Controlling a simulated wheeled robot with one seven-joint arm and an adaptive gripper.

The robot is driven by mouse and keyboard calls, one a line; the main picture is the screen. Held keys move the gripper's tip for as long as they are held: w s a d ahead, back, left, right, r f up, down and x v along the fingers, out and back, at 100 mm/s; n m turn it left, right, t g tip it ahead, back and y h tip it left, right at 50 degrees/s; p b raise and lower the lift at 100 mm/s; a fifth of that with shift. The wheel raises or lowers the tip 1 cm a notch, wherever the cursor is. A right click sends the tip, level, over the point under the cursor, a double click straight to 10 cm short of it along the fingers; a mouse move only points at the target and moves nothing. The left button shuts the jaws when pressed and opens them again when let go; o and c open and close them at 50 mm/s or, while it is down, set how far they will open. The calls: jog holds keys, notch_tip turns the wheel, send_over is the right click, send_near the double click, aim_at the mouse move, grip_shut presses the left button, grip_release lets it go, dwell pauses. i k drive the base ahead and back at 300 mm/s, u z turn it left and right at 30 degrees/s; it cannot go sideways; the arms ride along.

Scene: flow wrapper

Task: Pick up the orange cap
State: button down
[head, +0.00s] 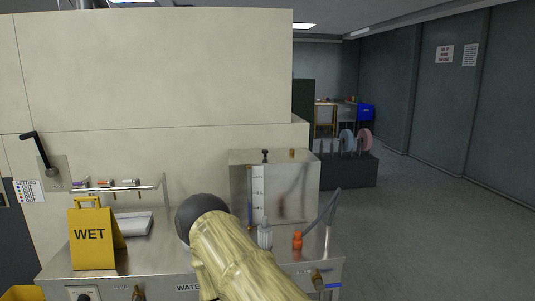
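The orange cap (297,240) is a small bright orange piece. It stands on the right part of the steel bench top (325,245), in front of the metal tank (300,195). My gripper is not seen in the head view. A pale yellow, ridged limb with a dark round end rises from the bottom edge, left of the cap; it looks like part of my arm. It hides some of the bench but not the cap.
A small grey-white bottle (265,235) stands left of the cap. A thin dark bent tube (325,208) rises close to its right. A yellow WET sign (92,236) and a pale tray (134,223) occupy the bench's left. Open floor (430,230) lies right.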

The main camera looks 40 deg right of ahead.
aim_at(296, 242)
jog(key=u, duration=0.35)
jog(key=i, duration=0.25)
jog(key=z, duration=1.8)
